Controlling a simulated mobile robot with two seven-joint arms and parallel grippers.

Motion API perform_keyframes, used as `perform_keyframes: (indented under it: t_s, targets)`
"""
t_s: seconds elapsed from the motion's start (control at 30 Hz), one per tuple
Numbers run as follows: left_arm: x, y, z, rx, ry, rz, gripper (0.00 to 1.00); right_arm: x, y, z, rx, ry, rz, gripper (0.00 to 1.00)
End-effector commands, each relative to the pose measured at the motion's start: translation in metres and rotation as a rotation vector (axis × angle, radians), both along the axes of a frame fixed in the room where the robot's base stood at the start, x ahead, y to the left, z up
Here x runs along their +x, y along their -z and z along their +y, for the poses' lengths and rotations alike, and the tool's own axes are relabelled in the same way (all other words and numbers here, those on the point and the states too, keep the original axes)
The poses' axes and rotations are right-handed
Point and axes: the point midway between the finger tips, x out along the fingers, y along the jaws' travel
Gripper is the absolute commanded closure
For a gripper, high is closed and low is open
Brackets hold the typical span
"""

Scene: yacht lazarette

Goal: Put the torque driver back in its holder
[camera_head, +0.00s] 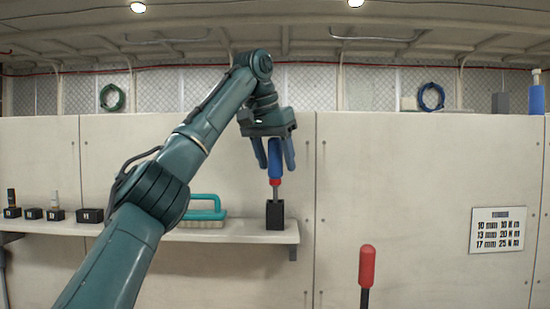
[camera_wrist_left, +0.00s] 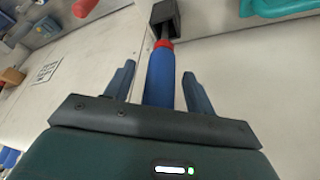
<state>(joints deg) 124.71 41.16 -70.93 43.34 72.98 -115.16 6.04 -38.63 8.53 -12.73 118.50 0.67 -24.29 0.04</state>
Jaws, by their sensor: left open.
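The torque driver (camera_head: 275,160) has a blue handle with a red collar and a grey shank. It stands upright with its shank down in the black block holder (camera_head: 275,215) at the right end of the shelf. My left gripper (camera_head: 275,165) is open, with its fingers on either side of the blue handle. In the left wrist view the blue handle (camera_wrist_left: 160,80) runs between the two spread fingers (camera_wrist_left: 158,85), with a gap on each side. The shank enters the dark holder (camera_wrist_left: 166,17) there. My right gripper is not in view.
The shelf (camera_head: 250,234) also bears a teal-handled brush (camera_head: 205,213) left of the holder and several small black blocks (camera_head: 90,215) farther left. A red-handled lever (camera_head: 367,265) stands at the front right. A sign (camera_head: 497,230) is on the wall panel.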

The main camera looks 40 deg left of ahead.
Motion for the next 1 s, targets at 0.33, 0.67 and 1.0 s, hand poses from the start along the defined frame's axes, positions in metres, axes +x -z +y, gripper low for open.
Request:
perform_keyframes:
  t_s: [0.33, 0.67, 1.0]
  targets:
    - [0.000, 0.004, 0.000, 0.000, 0.000, 0.001, 0.45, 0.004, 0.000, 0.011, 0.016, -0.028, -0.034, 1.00]
    - [-0.023, -0.060, -0.002, 0.002, -0.003, -0.005, 0.45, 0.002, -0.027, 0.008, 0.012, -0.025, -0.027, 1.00]
    - [-0.046, -0.115, -0.006, 0.002, -0.002, -0.001, 0.45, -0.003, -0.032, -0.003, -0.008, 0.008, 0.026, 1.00]
